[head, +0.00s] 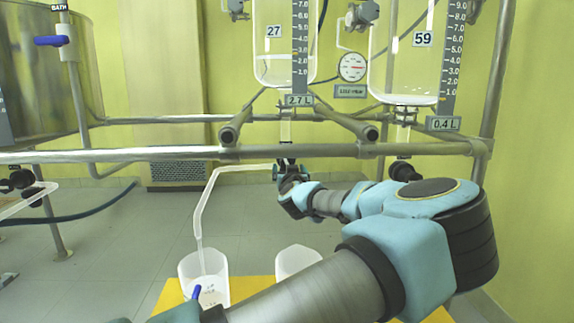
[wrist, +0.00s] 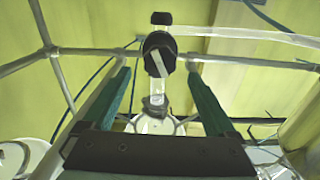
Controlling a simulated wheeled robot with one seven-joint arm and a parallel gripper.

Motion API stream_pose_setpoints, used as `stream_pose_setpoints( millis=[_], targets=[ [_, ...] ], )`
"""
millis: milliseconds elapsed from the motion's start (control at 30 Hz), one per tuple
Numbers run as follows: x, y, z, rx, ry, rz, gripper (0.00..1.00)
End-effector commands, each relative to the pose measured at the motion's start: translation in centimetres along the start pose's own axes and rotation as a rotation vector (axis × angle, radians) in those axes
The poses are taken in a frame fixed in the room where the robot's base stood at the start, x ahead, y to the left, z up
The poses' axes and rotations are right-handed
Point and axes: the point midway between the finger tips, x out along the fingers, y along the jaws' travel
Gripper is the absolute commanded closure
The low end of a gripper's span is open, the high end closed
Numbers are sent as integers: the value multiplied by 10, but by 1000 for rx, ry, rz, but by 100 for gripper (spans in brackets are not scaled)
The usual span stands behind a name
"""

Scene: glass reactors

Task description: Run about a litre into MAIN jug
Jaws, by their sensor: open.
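The glass vessel marked 27 (head: 272,62) hangs in the upper middle of the head view, with a 2.7 L plate (head: 299,100). Below it is the bottom valve (head: 287,165). In the wrist view the valve has a round black body with a pale handle (wrist: 157,62), tilted slightly off vertical. My gripper (head: 290,182) is open at the valve; its two fingers stand apart on either side of it in the wrist view (wrist: 158,75). A clear tube (head: 199,205) runs left and down into a jug (head: 203,272) with a blue handle. I cannot read the jug's label.
A second jug (head: 296,261) stands to the right, partly hidden by my arm. Both are on a yellow platform (head: 252,288). A second vessel marked 59 (head: 405,70) has a 0.4 L plate. A steel rail (head: 150,154) crosses behind my gripper. A gauge (head: 352,67) hangs between the vessels.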

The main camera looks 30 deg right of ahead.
Motion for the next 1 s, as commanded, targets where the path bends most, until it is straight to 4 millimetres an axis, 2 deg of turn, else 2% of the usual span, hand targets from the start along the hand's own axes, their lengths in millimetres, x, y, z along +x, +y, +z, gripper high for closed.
stream_pose_setpoints(
  millis=[33, 200, 400, 800, 1000],
  targets=[
    [11, -1, 2, 1, 2, 0, 8],
    [42, -1, 2, 1, 1, 0, 8],
    [65, 0, 1, 1, 1, 1, 8],
    [72, 0, 0, 1, -1, 0, 8],
    [72, 0, 0, 1, 0, 0, 31]
  ],
)
